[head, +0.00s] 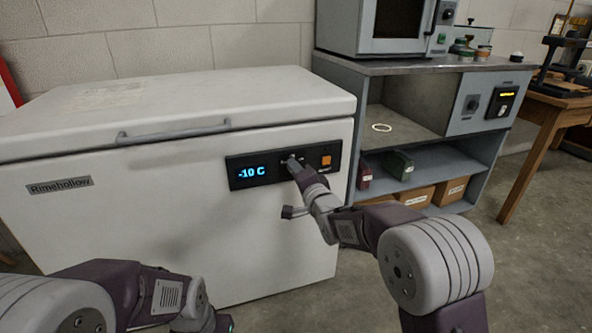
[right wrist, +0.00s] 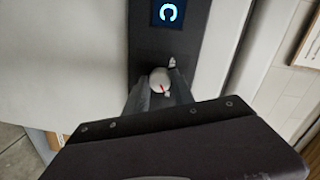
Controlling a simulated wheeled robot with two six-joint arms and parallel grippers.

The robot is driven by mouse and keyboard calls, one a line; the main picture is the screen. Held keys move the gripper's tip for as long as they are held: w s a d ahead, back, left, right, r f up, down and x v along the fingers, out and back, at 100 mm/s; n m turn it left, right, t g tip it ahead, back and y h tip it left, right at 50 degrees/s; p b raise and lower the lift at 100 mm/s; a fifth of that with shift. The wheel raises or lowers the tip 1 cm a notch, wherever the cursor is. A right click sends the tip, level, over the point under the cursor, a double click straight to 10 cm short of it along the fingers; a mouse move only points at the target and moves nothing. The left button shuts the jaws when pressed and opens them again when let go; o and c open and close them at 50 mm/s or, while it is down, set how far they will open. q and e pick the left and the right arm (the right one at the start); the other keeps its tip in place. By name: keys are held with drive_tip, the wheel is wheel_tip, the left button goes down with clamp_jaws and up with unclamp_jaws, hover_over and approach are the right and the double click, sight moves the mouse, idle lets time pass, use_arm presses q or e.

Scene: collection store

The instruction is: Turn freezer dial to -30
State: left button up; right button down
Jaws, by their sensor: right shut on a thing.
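The white chest freezer (head: 110,225) has a black control panel (head: 240,184) on its front. Its blue display (head: 251,172) reads -10 C. My right gripper (head: 294,166) is at the panel, to the right of the display, and covers much of the dial. In the right wrist view the round grey dial (right wrist: 159,76) with a red mark sits between the fingertips of my right gripper (right wrist: 158,89), which is shut on it. My left gripper (head: 208,322) is low at the bottom edge of the head view, away from the freezer panel; its fingers are mostly cut off.
An orange switch (head: 326,161) sits on the panel just right of my right gripper. The lid handle (head: 173,133) sticks out above. A grey workbench (head: 425,64) with shelves and boxes stands to the right. A wooden table (head: 560,98) is further right.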

idle(0.3)
drive_tip(key=c, duration=1.1)
unclamp_jaws()
drive_tip(key=shift+s, duration=0.1)
drive_tip(key=p+v, duration=0.3)
drive_tip(key=v, duration=0.6)
drive_tip(key=shift+d+p, duration=0.1)
drive_tip(key=shift+p, duration=0.25)
